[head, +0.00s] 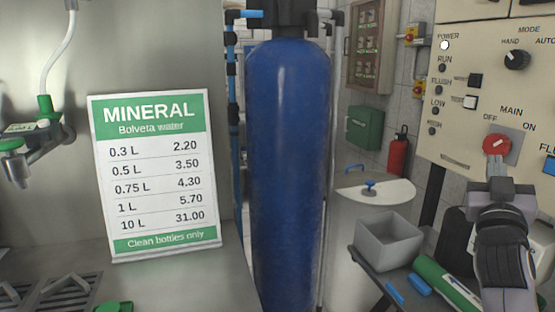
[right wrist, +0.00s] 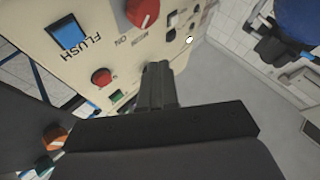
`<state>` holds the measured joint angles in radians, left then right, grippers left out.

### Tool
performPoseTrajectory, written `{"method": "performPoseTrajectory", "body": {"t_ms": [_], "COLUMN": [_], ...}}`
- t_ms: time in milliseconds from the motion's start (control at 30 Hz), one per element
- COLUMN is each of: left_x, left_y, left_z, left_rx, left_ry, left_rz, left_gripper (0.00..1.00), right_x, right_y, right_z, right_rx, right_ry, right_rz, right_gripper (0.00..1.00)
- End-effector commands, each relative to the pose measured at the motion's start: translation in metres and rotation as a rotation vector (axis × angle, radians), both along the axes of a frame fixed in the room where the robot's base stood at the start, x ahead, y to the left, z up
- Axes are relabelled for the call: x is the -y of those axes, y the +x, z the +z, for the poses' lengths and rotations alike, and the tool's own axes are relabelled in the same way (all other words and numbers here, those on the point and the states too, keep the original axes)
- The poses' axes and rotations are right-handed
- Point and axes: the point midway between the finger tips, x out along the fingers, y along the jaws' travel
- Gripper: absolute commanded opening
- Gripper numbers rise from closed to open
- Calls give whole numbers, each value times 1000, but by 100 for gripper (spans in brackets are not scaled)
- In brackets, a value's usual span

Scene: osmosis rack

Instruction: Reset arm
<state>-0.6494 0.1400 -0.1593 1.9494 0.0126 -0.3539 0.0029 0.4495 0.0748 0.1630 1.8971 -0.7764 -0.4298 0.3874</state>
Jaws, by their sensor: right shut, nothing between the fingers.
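My right gripper (head: 497,168) is at the right of the head view, in front of the cream control panel (head: 455,128). Its fingers are shut, with nothing between them, and point up just below the red MAIN switch (head: 496,146). I cannot tell whether the fingertips touch the panel. In the right wrist view the shut fingers (right wrist: 157,80) are at the centre, with the red switch (right wrist: 141,12) above them and the blue FLUSH button (right wrist: 66,38) to the upper left. My left gripper is not in view.
A tall blue tank (head: 287,160) stands in the middle. A MINERAL price sign (head: 157,175) is at the left. A grey bin (head: 389,240) and a green cylinder (head: 445,280) lie low beside my right arm. A red extinguisher (head: 398,155) is behind.

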Motion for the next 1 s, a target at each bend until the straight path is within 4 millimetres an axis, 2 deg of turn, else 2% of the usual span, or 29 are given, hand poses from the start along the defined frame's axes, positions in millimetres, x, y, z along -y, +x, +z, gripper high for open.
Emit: {"method": "performPoseTrajectory", "body": {"t_ms": [33,233,367,467,600,667,800,900,1000], "left_x": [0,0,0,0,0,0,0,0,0], "left_y": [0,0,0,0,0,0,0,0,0], "left_z": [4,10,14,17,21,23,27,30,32], "left_rx": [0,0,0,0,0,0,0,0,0], "left_ry": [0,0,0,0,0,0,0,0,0], "left_rz": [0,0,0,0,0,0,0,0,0], "left_gripper": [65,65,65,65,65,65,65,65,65], "right_x": [-9,-44,-67,-85,-111,-122,-147,-164,-179], "right_y": [2,-2,-17,-36,-71,-90,-139,-178,-212], "right_z": [-26,-121,-182,-228,-288,-312,-362,-392,-413], "right_rx": [-59,-257,-385,-482,-616,-674,-805,-891,-963], "right_ry": [-1,17,41,66,112,137,201,252,299], "right_rz": [32,157,237,298,380,414,489,537,576], "right_gripper": [0,0,0,0,0,0,0,0,0]}}
